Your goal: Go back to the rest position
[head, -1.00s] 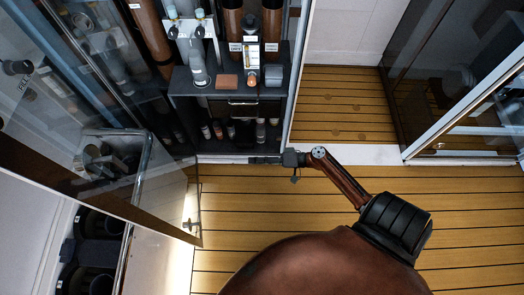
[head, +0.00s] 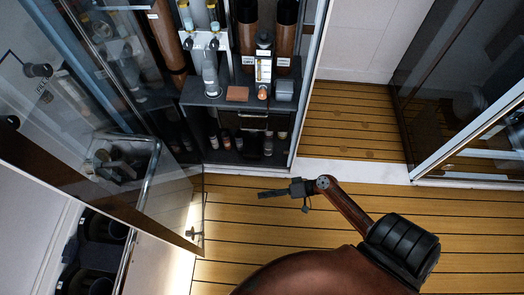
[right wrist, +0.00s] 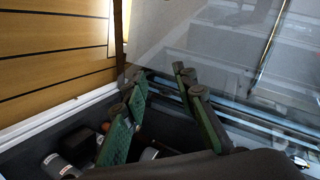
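My right gripper (head: 262,193) shows in the head view at the end of my brown arm, over the wooden floor just in front of the open cabinet (head: 232,166). It is apart from the cabinet. In the right wrist view its green fingers (right wrist: 160,105) stand apart with nothing between them, so it is open and empty. Behind them are a glass pane and the dark cabinet interior. My left gripper is in neither view.
The cabinet holds a dark shelf with a reddish block (head: 238,94), a grey cylinder (head: 284,90) and a drawer (head: 252,121). Several small bottles stand below. An open glass door (head: 160,195) is at the left, a glass enclosure at the right. Wooden floor (head: 345,130) lies free between.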

